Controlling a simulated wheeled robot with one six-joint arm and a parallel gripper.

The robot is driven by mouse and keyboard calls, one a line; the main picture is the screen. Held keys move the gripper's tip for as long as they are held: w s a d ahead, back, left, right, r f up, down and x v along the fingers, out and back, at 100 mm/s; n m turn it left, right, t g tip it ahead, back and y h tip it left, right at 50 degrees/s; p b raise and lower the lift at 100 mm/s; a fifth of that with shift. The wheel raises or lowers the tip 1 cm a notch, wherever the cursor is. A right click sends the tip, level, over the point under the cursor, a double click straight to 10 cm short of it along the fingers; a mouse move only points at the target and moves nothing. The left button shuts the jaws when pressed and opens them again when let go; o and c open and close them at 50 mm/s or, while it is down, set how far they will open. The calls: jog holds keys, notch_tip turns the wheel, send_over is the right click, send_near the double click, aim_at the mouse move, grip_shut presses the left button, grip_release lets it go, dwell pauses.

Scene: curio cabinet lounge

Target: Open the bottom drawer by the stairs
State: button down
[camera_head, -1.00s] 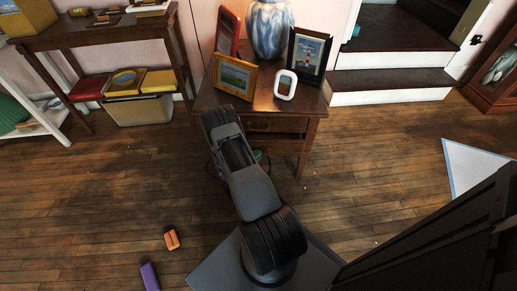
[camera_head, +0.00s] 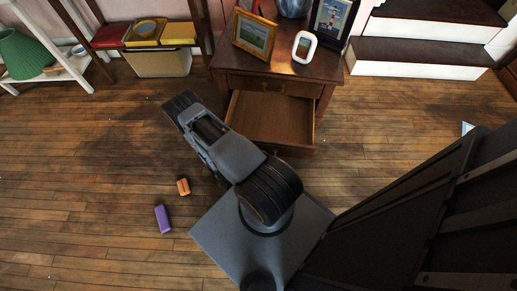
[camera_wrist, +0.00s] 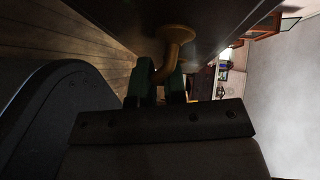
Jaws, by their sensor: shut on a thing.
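The small wooden table (camera_head: 331,66) stands left of the stairs (camera_head: 425,52). Its upper drawer (camera_head: 275,86) is shut. Its bottom drawer (camera_head: 272,120) is pulled well out, and its bare inside shows in the head view. In the wrist view a brass handle (camera_wrist: 175,37) sticks out from a dark wooden front. My gripper (camera_wrist: 160,80) is shut on this handle, with its green-tipped fingers on either side of it. In the head view my arm hides the gripper and part of the drawer front.
Picture frames (camera_head: 254,34) stand on the table. An orange block (camera_head: 183,186) and a purple block (camera_head: 162,218) lie on the floor left of my base. A shelf with a cream bin (camera_head: 160,63) stands at the back left. Open floor lies at left.

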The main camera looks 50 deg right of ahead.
jog(key=shift+s+a, duration=0.1)
jog(key=shift+a, duration=0.2)
jog(key=c, duration=1.5)
grip_release()
jog(key=shift+o, duration=0.2)
jog(key=w+a+r+p, duration=0.1)
jog(key=a+r+p, duration=0.1)
jog(key=a, duration=1.1)
jog(key=shift+a, duration=0.3)
jog(key=shift+r, duration=0.1)
